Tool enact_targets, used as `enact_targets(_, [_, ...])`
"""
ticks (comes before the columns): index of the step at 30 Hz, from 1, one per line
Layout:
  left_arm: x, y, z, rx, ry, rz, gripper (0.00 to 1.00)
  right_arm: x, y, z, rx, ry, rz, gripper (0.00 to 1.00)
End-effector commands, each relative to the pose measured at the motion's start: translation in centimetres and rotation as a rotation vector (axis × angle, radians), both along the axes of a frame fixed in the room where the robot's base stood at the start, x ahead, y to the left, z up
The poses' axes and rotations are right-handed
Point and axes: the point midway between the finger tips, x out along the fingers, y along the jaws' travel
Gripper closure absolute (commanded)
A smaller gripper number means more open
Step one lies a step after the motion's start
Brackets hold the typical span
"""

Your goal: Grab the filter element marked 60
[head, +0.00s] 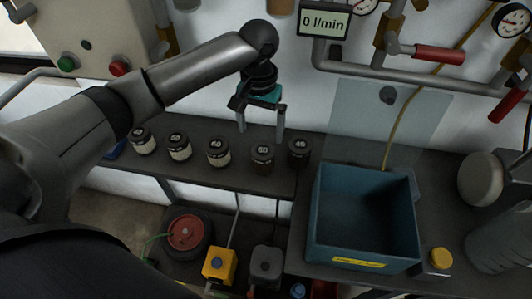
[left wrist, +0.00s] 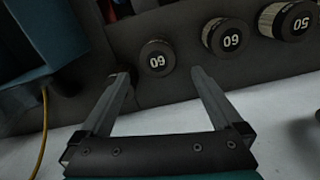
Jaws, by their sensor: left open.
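Several round filter elements with dark, numbered caps stand in a row on the dark shelf. One marked 60 (head: 263,157) has a dark body; it also shows in the left wrist view (left wrist: 157,58). To its left stands another marked 60 (head: 218,151) with a pale pleated side, also in the left wrist view (left wrist: 228,35). Beyond it is one that reads 50 in the left wrist view (left wrist: 295,18). A dark element (head: 298,151) stands at the row's right end. My left gripper (head: 260,134) is open and empty, its fingers pointing down just behind the dark-bodied 60. My right gripper is out of view.
A blue bin (head: 318,215) with a yellow label stands right of the row. Pipes, red-handled valves (head: 438,54) and a flow display (head: 324,21) are on the wall behind. A yellow hose (head: 395,130) hangs behind the bin. A yellow-capped item (head: 441,259) stands beside it.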

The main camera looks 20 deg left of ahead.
Motion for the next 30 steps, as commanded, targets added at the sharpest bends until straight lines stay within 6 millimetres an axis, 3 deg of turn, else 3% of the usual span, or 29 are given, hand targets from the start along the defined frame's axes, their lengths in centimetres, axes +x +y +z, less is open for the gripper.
enact_targets(3, [-0.1,0.0,-3.1,0.000,0.005,0.000,0.00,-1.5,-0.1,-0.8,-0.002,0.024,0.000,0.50])
enact_targets(9, [0.0,-0.1,-6.5,-0.002,0.001,0.000,0.00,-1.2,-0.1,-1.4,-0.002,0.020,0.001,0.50])
enact_targets(17, [0.1,-0.1,-8.3,-0.001,0.001,0.000,0.00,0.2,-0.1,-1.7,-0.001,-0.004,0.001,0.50])
enact_targets(24, [0.4,-0.4,-11.9,-0.001,0.001,-0.001,0.00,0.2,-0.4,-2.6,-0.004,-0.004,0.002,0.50])
enact_targets(30, [0.4,-0.4,-12.7,-0.001,-0.001,-0.001,0.00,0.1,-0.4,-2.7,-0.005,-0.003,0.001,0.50])
